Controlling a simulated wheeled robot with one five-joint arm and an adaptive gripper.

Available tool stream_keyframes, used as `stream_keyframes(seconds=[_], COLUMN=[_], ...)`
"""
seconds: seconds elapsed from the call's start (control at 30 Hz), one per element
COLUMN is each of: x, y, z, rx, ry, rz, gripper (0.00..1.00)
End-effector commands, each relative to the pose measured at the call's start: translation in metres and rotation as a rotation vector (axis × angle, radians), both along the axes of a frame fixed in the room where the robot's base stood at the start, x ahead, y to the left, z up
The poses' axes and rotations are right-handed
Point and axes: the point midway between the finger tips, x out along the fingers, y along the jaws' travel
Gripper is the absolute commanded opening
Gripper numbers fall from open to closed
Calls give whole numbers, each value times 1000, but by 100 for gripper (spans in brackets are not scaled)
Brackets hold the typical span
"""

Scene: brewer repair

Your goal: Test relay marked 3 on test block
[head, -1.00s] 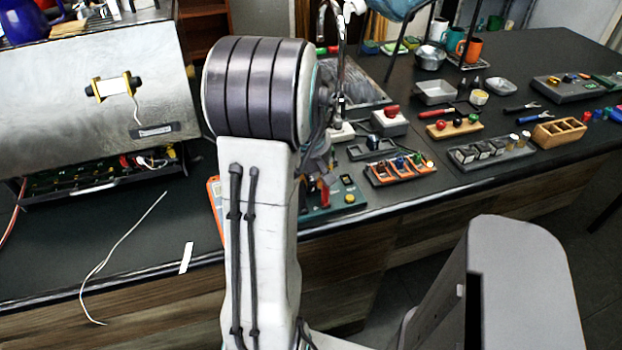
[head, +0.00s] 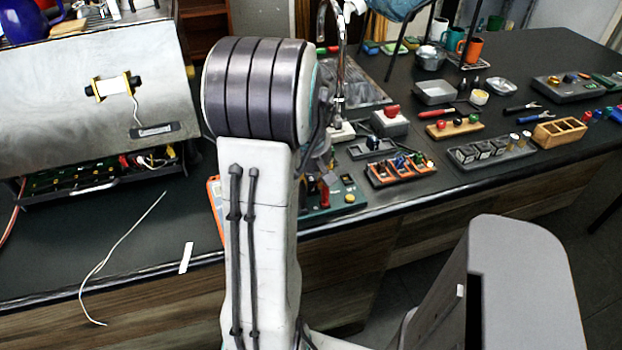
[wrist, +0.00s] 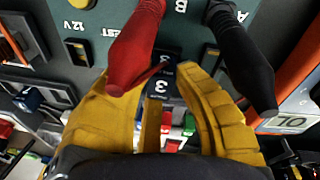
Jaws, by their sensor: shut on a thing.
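In the wrist view, my gripper (wrist: 146,80) has its yellow fingers closed around a dark blue relay marked 3 (wrist: 160,88). The relay is over the dark green test block (wrist: 120,16), which carries "12 V", "TEST", "A" and "B" lettering. A red probe (wrist: 137,40) and a black probe (wrist: 240,55) stand on either side of the relay. I cannot tell whether the relay is seated in the block. In the head view, the test block (head: 350,187) shows beside my arm, which mostly hides the gripper.
An orange rack with small coloured parts (head: 400,172) sits right of the block. A grey tray with several parts (head: 490,152) lies further right. The opened brewer (head: 90,90) stands at left. A white wire (head: 125,238) lies on the counter. An orange meter (wrist: 290,75) is beside the block.

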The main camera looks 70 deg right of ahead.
Motion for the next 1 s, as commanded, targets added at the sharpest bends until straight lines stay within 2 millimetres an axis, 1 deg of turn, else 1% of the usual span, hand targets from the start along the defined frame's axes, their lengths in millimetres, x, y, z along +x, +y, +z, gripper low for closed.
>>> stream_keyframes(seconds=[0.93,0.97,1.0], x=[0,0,0], y=[0,0,0], z=[0,0,0], rx=[-1,-1,-1], ry=[0,0,0], rz=[0,0,0], gripper=[0,25,29])
